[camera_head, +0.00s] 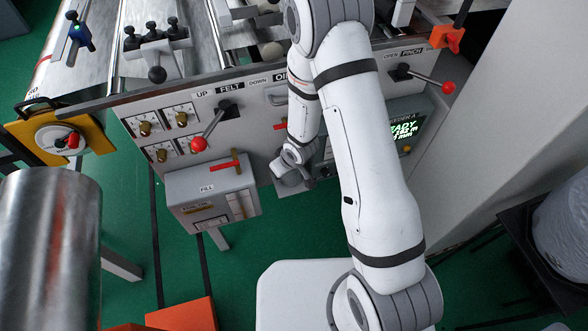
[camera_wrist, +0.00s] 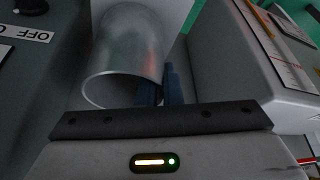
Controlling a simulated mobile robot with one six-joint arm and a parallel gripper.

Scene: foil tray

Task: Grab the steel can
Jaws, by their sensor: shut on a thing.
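The steel can (camera_wrist: 125,50) is a shiny grey, open-ended cylinder in the upper left middle of the wrist view, with its open rim facing the camera. My gripper (camera_wrist: 160,86) has two dark blue fingers at the can's lower right rim. One finger shows at the can's opening and the other just outside its right side, so the jaws look shut on the can's wall. In the head view my gripper (camera_head: 308,182) is small and dark, low in front of the machine panel. I cannot make out the can in it there.
The machine panel (camera_head: 235,115) with levers and knobs stands close behind my gripper. A large shiny cylinder (camera_head: 48,245) fills the lower left. Green floor (camera_head: 250,245) is open in front of the box.

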